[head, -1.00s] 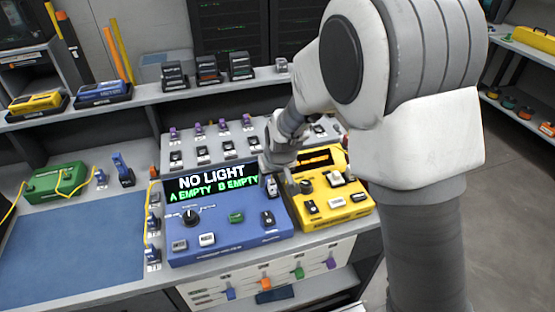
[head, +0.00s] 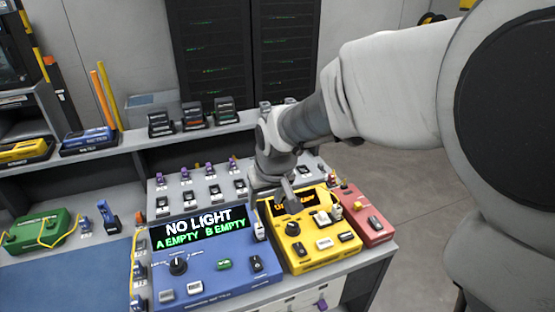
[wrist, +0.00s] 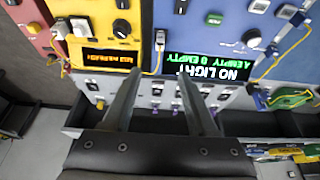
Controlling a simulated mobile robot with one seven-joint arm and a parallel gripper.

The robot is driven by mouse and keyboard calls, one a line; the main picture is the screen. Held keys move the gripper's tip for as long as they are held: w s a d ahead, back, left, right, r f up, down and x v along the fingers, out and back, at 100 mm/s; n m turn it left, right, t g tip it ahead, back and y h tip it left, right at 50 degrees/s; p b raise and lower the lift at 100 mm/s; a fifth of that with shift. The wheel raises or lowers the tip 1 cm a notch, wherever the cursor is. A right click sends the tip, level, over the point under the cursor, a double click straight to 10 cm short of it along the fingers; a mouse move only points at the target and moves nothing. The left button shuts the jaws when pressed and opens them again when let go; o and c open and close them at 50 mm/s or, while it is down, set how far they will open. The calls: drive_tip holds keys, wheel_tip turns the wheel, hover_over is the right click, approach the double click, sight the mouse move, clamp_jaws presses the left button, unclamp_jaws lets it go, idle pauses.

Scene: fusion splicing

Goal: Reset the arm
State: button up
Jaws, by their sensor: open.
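My arm reaches in from the right in the head view, with my gripper (head: 287,190) above the back edge of the yellow device. In the wrist view my gripper (wrist: 160,88) shows two separated fingers with nothing between them. Below it are the yellow device (head: 318,258) with a small orange-lit screen and the blue device (head: 215,278), whose display reads "NO LIGHT, A EMPTY B EMPTY". Both also show in the wrist view, the yellow one (wrist: 104,20) at upper left and the blue one (wrist: 190,45) at upper right. Whether the fingers touch anything is unclear.
A red device (head: 366,212) stands right of the yellow one. A green box (head: 35,232) with yellow cable and a blue mat (head: 85,275) lie at left. A grey shelf (head: 150,139) with several small devices runs behind. Open floor (head: 385,165) lies to the right.

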drive_tip(key=s+d+r+m, duration=0.1)
drive_tip(key=s+d+r, duration=0.3)
drive_tip(key=s+d, duration=0.2)
drive_tip(key=s+d+r+m+t+h+p, duration=0.1)
drive_tip(key=s+d+r+m, duration=0.1)
drive_tip(key=s+d, duration=0.4)
drive_tip(key=s+d+r+m+h+p, duration=0.1)
drive_tip(key=s+d+r+m, duration=0.1)
drive_tip(key=s+d+r, duration=0.3)
drive_tip(key=s+d, duration=0.2)
drive_tip(key=d, duration=0.2)
drive_tip(key=shift+r+t, duration=0.3)
drive_tip(key=shift+w+a, duration=0.1)
idle(0.5)
idle(0.3)
